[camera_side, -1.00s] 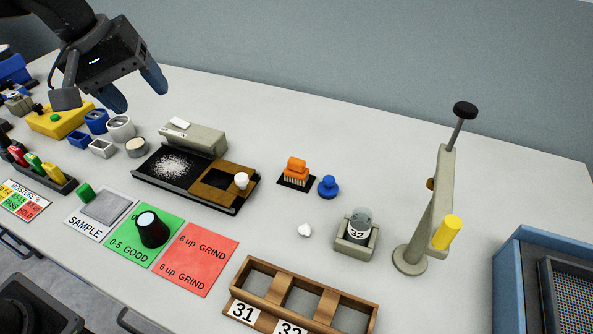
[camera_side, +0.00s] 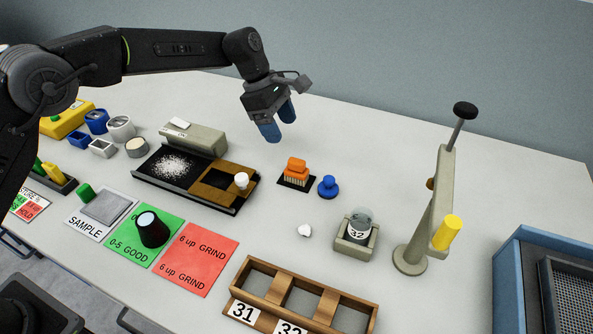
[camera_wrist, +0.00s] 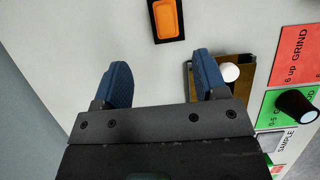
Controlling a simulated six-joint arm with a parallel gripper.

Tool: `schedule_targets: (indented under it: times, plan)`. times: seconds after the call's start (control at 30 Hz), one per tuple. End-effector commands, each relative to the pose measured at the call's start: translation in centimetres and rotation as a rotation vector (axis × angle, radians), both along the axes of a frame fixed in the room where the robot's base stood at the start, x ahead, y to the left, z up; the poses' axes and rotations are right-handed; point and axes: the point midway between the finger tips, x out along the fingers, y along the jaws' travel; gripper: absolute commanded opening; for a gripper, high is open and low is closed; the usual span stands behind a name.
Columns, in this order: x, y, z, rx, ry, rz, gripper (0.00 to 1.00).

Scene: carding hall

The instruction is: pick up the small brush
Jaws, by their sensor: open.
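The small brush (camera_side: 296,170) has an orange back and pale bristles. It stands bristles down on a small black pad (camera_side: 285,184) on the table. In the wrist view its orange top (camera_wrist: 167,18) shows at the upper edge, ahead of the gap between my fingers. My gripper (camera_side: 280,122) is open and empty. It hangs above the table, up and slightly left of the brush, with its blue fingers pointing down. It touches nothing.
A blue knob (camera_side: 327,186) stands just right of the brush. A wood-and-black tray (camera_side: 234,209) with a white knob lies to its left. A grey holder (camera_side: 372,247) with a jar marked 32 and a tall stand (camera_side: 411,258) are further right. The table behind the brush is clear.

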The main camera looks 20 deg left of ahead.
Motion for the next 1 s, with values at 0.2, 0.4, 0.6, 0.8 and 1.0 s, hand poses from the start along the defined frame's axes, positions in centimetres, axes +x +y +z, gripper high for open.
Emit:
schedule_targets:
  times: [0.2, 0.4, 0.6, 0.8, 1.0]
  plan:
    - [-0.1, -1.7, -4.1, 0.001, 0.002, -0.002, 0.66]
    - [-0.1, -2.4, -5.9, 0.001, 0.000, -0.002, 0.66]
    - [-0.6, -3.0, -7.7, 0.002, 0.004, -0.004, 0.66]
    - [-0.9, -4.0, -10.2, 0.001, 0.000, -0.003, 0.66]
    - [-0.8, -4.3, -10.9, 0.001, -0.003, -0.002, 0.66]
